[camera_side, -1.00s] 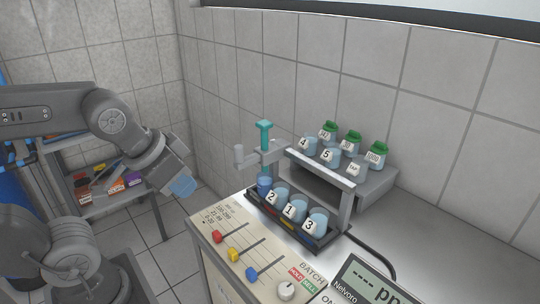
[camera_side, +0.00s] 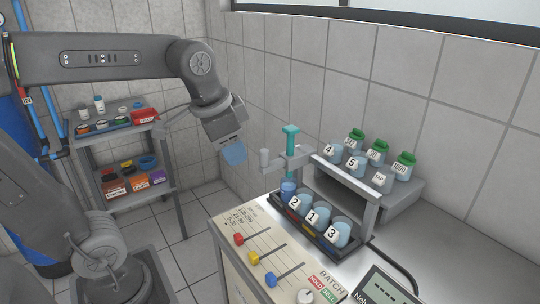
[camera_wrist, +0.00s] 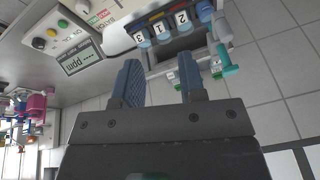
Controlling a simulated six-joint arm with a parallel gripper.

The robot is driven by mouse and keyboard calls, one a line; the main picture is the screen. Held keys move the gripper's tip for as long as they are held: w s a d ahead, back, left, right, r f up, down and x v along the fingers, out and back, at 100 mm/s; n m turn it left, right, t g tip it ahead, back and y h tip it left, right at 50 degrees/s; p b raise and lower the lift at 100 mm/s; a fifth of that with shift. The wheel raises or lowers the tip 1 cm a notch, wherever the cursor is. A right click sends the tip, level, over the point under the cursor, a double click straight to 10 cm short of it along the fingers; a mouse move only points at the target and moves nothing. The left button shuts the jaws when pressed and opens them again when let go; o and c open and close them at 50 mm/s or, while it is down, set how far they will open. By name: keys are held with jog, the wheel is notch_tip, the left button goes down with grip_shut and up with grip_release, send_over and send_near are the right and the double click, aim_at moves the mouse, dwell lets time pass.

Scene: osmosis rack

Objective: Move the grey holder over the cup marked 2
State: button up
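The grey holder (camera_side: 297,163) sits at the left end of the rail above the cup rack and carries an upright teal piece (camera_side: 291,140). It is over the unmarked blue cup (camera_side: 288,187), left of the cup marked 2 (camera_side: 295,205). A grey knob (camera_side: 264,159) sticks out on the holder's left. My gripper (camera_side: 234,153) is left of the knob, apart from it, at about its height in the picture. In the wrist view my gripper (camera_wrist: 160,62) has its two blue fingers apart with nothing held, and the teal piece (camera_wrist: 226,60) is to their right.
Cups 1 (camera_side: 315,216) and 3 (camera_side: 338,235) stand right of cup 2 in the dark rack. Behind the rail (camera_side: 346,174), a grey shelf (camera_side: 391,197) holds several cups and green-capped bottles. A slider panel (camera_side: 255,250) lies in front.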

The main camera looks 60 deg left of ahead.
jog(key=shift+o, duration=1.2)
jog(key=w+a+r+m+g, duration=0.1)
jog(key=w+a+r+m, duration=0.1)
jog(key=w, duration=0.4)
jog(key=shift+w+a+g, duration=0.2)
jog(key=shift+a+g, duration=0.1)
jog(key=shift+a, duration=0.6)
jog(key=m+g, duration=0.2)
jog(key=m, duration=0.2)
send_near(264, 150)
notch_tip(264, 150, down, 12)
jog(key=shift+w+a, duration=0.1)
grip_shut()
